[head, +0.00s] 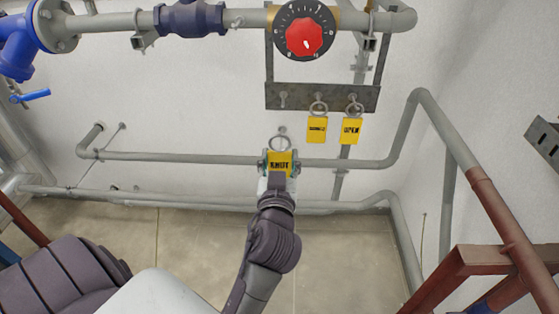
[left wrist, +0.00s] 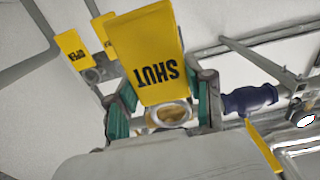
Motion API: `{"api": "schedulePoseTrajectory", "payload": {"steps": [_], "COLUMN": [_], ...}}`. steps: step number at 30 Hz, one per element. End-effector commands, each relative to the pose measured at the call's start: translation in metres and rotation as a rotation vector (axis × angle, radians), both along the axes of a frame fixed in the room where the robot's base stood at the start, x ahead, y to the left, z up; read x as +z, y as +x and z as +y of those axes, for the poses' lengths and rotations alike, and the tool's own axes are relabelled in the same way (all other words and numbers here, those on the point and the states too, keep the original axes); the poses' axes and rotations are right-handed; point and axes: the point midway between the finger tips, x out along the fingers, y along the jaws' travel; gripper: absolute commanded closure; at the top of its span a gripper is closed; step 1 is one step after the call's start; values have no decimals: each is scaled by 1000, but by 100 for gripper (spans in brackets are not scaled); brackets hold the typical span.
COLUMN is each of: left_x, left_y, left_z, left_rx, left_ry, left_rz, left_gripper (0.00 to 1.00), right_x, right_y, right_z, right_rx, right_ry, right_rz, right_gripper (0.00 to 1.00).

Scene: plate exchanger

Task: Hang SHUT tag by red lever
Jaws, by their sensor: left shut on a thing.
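The yellow SHUT tag (head: 281,158) is upright between the fingers of my left gripper (head: 280,168), just below the dark hook plate (head: 325,96). Its metal ring (head: 280,142) stands above it. In the left wrist view, the SHUT tag (left wrist: 150,58) fills the space between the green-padded fingers of the gripper (left wrist: 165,108), its lettering upside down. A red round knob (head: 304,37) with a black dial sits above the plate. I cannot make out a red lever for certain. My right gripper is not in view.
Two other yellow tags, one unreadable (head: 317,129) and one marked OPEN (head: 351,131), hang from the plate; its left hook (head: 283,98) is bare. A dark blue valve (head: 190,18) and small hook (head: 238,22) are upper left. A grey pipe (head: 190,158) runs behind the gripper.

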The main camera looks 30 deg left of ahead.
Motion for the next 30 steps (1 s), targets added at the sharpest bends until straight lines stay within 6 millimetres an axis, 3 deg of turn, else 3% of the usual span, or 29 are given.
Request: {"api": "schedulePoseTrajectory", "payload": {"steps": [30], "left_x": [1], "left_y": [26], "left_z": [16], "left_rx": [0], "left_ry": [0], "left_rz": [-1], "left_gripper": [80], "right_x": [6], "right_y": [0], "right_z": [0], "right_rx": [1], "right_ry": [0], "right_rz": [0], "right_gripper": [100]}}
